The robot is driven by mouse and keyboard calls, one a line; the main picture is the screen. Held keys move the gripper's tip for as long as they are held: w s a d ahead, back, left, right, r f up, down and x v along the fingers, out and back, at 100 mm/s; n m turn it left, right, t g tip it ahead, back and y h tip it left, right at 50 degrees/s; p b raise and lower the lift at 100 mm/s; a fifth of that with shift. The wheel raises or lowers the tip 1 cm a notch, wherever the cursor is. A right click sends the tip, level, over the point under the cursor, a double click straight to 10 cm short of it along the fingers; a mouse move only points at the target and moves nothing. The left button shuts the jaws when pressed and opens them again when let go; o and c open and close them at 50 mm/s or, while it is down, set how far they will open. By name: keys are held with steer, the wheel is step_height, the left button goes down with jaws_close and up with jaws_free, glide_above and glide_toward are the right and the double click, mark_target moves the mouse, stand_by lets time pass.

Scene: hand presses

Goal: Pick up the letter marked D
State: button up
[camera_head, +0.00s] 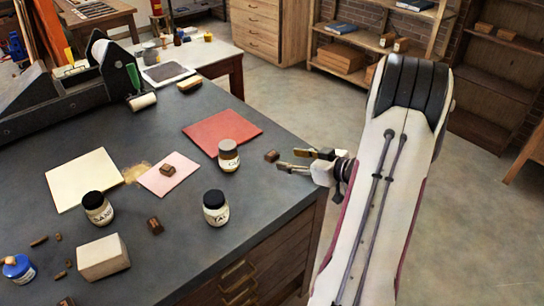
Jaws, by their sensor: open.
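Several small brown wooden letter blocks lie on the dark table. One block (272,156) is near the right edge, just left of my gripper's fingertips. Another block (168,170) sits on a pink card (158,184), and another block (154,225) lies between two jars. Their faces are too small to read, so I cannot tell which is marked D. My gripper (288,159) is open and empty at the table's right edge, its fingers pointing left toward the nearest block. I cannot tell whether they touch it.
Dark-lidded jars (215,210) (98,210), a cream sheet (80,180), a pale block (103,258) and a blue-lidded jar (18,268) lie around. A hand press (100,85) stands at the back left.

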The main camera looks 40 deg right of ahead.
mark_target(276, 156)
steer(key=shift+w+f, duration=0.25)
steer(key=shift+w, duration=0.3)
steer(key=shift+w+a, duration=0.1)
steer(key=shift+x, duration=1.85)
steer(key=shift+w+a+f, duration=0.1)
steer(key=shift+w+a, duration=0.1)
steer(key=shift+w, duration=0.5)
steer(key=c, duration=0.9)
